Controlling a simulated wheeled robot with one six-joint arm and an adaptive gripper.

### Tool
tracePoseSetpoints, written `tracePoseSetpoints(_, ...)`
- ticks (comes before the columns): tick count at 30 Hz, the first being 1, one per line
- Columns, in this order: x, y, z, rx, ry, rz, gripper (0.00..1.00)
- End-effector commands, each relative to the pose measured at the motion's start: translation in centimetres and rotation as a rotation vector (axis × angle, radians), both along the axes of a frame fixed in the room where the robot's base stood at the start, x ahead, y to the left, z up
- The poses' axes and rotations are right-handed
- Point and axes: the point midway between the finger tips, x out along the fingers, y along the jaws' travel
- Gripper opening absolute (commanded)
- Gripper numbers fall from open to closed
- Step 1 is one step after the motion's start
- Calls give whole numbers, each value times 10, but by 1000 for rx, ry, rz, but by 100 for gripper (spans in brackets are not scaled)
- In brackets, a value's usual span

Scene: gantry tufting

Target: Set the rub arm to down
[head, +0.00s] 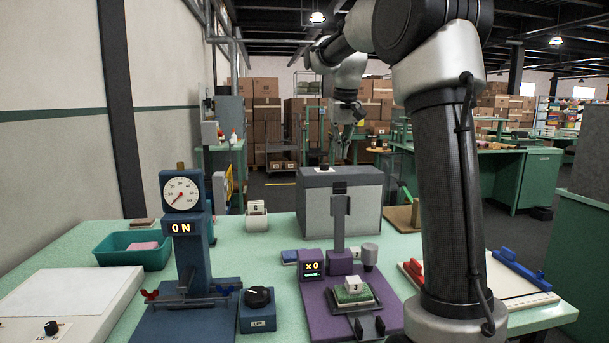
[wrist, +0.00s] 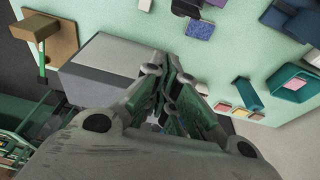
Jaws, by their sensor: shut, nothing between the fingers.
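A purple rub tester (head: 352,298) stands at the middle front of the table. Its small display (head: 312,269) reads x0. A grey upright arm (head: 340,222) with a dark top rises from it, with a grey cylinder (head: 370,256) beside its foot. I cannot tell for sure which part is the rub arm. A green pad with a white block (head: 353,285) marked 3 sits on its plate. My gripper (head: 346,150) is high behind the tester, apart from it, shut and empty. Its fingers also show in the wrist view (wrist: 172,78).
A large grey box (head: 365,205) stands behind the tester. A teal tray (head: 133,249) is at left; a red-and-blue-handled board (head: 510,275) is at right.

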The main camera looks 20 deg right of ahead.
Motion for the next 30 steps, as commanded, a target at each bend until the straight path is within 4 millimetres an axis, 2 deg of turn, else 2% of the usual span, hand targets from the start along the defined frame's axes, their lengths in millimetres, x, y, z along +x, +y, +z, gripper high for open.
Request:
tracePoseSetpoints(1, 2, -1, 17, -3, -21, -10, 0)
tracePoseSetpoints(3, 0, -1, 26, 0, -18, -26, 0)
tracePoseSetpoints(10, 0, -2, 0, 6, 5, -40, 0)
tracePoseSetpoints(21, 17, -6, -76, 6, 3, -39, 0)
tracePoseSetpoints(24, 0, -1, -71, 5, -1, -39, 0)
tracePoseSetpoints(30, -18, 4, -70, 6, 0, -40, 0)
